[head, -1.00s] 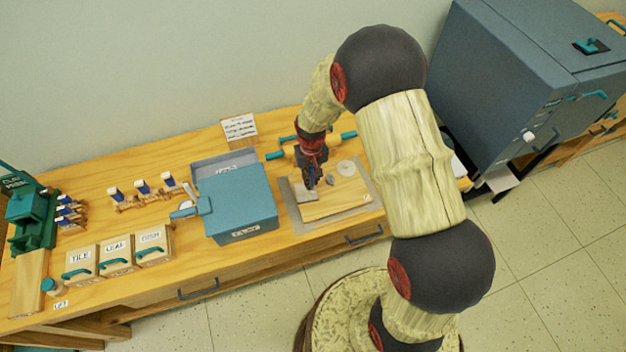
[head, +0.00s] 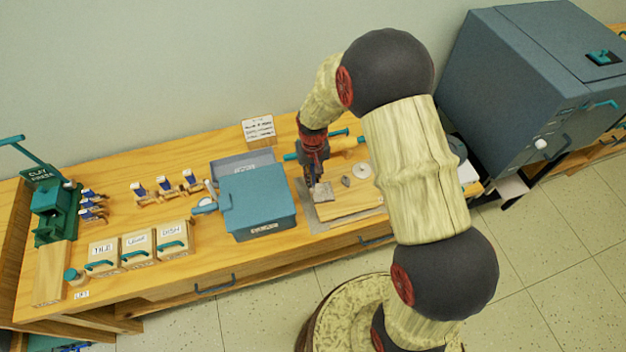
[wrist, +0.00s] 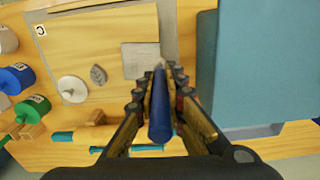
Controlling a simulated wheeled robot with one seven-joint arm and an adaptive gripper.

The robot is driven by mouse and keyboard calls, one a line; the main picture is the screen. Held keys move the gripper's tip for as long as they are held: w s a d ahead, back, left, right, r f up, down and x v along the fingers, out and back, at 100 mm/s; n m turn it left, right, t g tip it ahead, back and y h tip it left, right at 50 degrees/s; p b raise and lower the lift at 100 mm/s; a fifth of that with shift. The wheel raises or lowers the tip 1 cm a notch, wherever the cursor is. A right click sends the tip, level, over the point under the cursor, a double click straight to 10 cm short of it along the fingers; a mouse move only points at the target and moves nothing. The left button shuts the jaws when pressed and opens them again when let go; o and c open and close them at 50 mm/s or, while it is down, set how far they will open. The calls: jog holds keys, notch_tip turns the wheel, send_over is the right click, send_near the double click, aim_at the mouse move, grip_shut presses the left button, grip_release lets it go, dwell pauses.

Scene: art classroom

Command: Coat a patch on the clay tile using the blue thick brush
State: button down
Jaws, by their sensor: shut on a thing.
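My gripper (wrist: 159,84) is shut on the blue thick brush (wrist: 160,112), seen nearly end-on between the fingers in the wrist view. In the head view my gripper (head: 315,172) hangs low at the left end of the wooden board. The clay tile (wrist: 138,60) is a pale grey square lying flat on the board; it also shows in the head view (head: 322,192). The brush's far end is by the tile's right edge in the wrist view. Whether it touches the tile is unclear, and its bristles are hidden.
The board (wrist: 112,22) also bears a grey leaf (wrist: 98,75) and a round disc (wrist: 72,89). A rolling pin (head: 342,145) lies behind. A teal box (head: 257,200) stands close left. Blue (wrist: 14,78) and green (wrist: 32,108) pots show in the wrist view. A kiln (head: 530,85) stands right.

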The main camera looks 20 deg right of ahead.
jog(key=shift+r+p, duration=1.1)
jog(key=shift+r, duration=1)
